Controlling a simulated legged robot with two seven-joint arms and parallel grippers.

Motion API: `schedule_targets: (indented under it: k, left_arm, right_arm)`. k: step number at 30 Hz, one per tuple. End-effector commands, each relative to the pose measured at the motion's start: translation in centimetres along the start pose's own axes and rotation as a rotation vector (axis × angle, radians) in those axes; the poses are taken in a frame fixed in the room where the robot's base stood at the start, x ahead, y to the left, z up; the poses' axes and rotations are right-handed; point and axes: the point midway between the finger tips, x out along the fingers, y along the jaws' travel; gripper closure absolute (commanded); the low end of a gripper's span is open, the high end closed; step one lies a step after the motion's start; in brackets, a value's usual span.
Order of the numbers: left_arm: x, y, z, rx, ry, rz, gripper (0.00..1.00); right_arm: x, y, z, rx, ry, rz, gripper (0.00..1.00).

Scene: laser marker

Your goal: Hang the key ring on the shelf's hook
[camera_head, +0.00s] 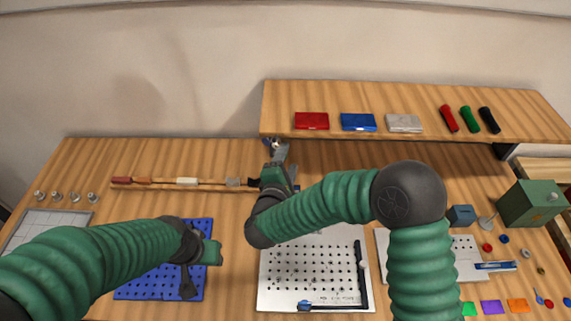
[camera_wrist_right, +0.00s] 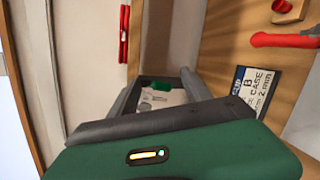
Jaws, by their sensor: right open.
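The wooden shelf (camera_head: 240,130) is not at this point; its board (camera_head: 380,95) stands at the back right of the bench. My right gripper (camera_head: 277,146) is open at the shelf's front left corner. I cannot tell whether that piece belongs to the key ring. I cannot make out the key ring or the hook for sure; the gripper covers that corner. My left gripper (camera_head: 188,268) is over the blue pegboard, its jaw opening unclear.
Red (camera_head: 312,121), blue (camera_head: 358,122) and grey (camera_head: 404,123) cases and several torches (camera_head: 469,119) lie on the shelf. A tool rack (camera_head: 185,184) lies left of my right gripper. The blue pegboard (camera_head: 135,283) and a white perforated plate (camera_head: 300,278) lie in front.

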Motion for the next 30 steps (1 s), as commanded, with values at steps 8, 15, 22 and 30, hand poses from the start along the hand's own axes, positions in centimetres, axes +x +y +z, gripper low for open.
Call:
schedule_targets:
  k: [8,15,22,30]
  left_arm:
    - [1.6,0.0,0.4,0.000,0.000,0.000,0.55]
    - [3.2,0.0,0.8,0.000,0.000,0.000,0.55]
    - [3.8,0.0,0.9,0.000,0.000,0.000,0.55]
    - [3.7,0.0,0.9,0.000,0.000,0.000,0.55]
  right_arm:
    - [-5.2,-0.1,-0.3,-0.002,0.005,0.007,0.43]
    - [-12.2,-0.2,-0.3,-0.001,0.005,0.006,0.43]
    - [-16.1,-0.1,-0.2,-0.001,0.001,0.001,0.43]
    - [-16.1,-0.9,0.6,-0.009,-0.020,-0.033,0.43]
